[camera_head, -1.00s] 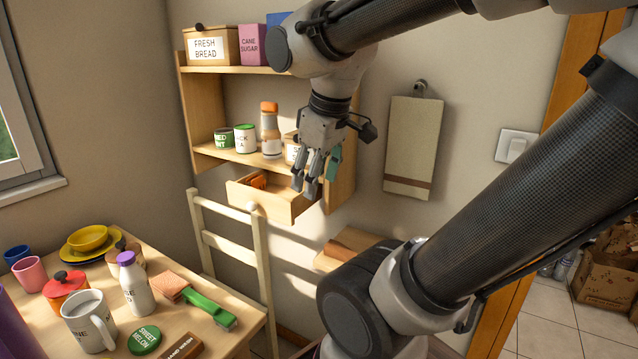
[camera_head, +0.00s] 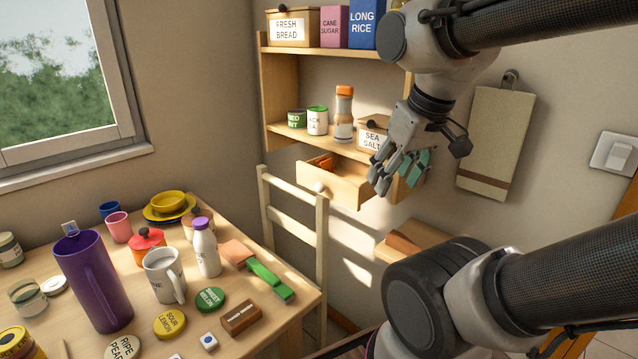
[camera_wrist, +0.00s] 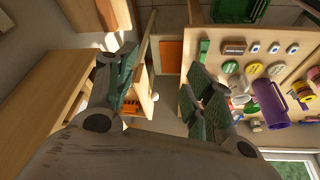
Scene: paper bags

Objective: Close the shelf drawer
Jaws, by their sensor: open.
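The light wooden shelf (camera_head: 285,137) hangs on the wall. Its drawer (camera_head: 338,195) under the lower board is pulled out, with a pale round knob (camera_head: 319,187) on its front. Something orange (camera_head: 322,163) lies inside. My gripper (camera_head: 383,183) is open, fingers pointing down, at the drawer's right side in the head view; whether it touches the drawer I cannot tell. In the wrist view, my gripper (camera_wrist: 160,90) has its fingers spread wide, with a wooden edge and an orange item between them near the left finger.
A white chair (camera_head: 292,220) stands below the drawer. The table (camera_head: 225,335) at left holds a purple pitcher (camera_head: 95,280), mugs, lids and a brush. The shelf carries jars, a sea salt box (camera_head: 373,136) and boxes on top. A board (camera_head: 495,143) hangs at right.

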